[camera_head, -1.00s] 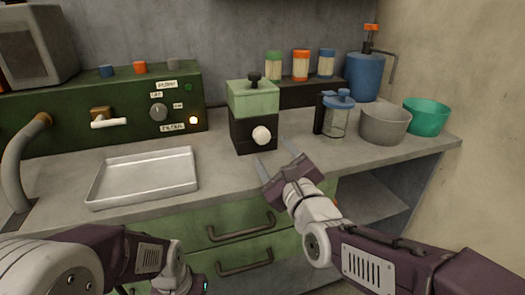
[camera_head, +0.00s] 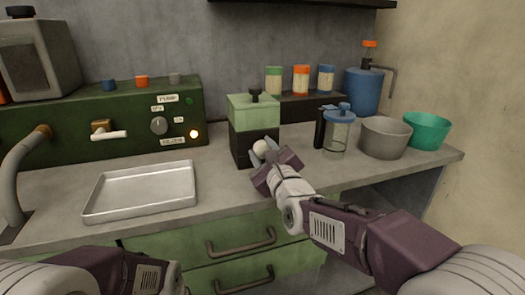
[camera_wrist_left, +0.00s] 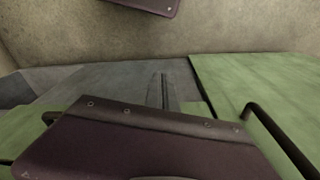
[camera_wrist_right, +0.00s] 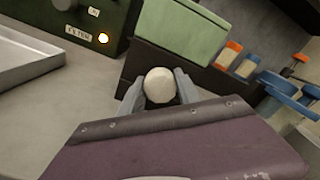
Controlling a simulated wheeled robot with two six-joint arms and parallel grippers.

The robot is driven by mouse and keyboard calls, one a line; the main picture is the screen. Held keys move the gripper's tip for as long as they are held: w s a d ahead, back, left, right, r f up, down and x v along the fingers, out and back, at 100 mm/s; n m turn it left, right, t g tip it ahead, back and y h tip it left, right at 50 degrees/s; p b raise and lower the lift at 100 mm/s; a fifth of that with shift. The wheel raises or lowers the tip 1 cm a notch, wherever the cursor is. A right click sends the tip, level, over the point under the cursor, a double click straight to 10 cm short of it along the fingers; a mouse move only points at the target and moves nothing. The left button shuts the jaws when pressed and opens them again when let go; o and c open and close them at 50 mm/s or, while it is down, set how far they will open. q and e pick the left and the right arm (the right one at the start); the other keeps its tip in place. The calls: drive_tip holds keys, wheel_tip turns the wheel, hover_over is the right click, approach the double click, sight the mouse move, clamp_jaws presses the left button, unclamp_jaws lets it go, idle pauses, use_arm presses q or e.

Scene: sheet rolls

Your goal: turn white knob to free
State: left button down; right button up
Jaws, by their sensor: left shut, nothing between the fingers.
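The white knob (camera_head: 260,147) is on the front of the dark lower part of a box with a green top (camera_head: 252,113). It also shows large in the right wrist view (camera_wrist_right: 159,85). My right gripper (camera_head: 264,151) is at the knob, with one finger on each side of it. I cannot tell whether the fingers press on it or leave a small gap. Any mark for "free" is not readable. My left gripper (camera_wrist_left: 163,92) is shut and empty, low in front of the drawers; its fingers are out of the head view.
A metal tray (camera_head: 142,212) lies left of the box. A green panel (camera_head: 60,135) with a knob and switches stands behind it. A blue-lidded jar (camera_head: 339,135), a grey pot (camera_head: 384,140) and a teal bowl (camera_head: 428,131) stand to the right. Drawers (camera_head: 240,245) are below the counter.

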clamp_jaws()
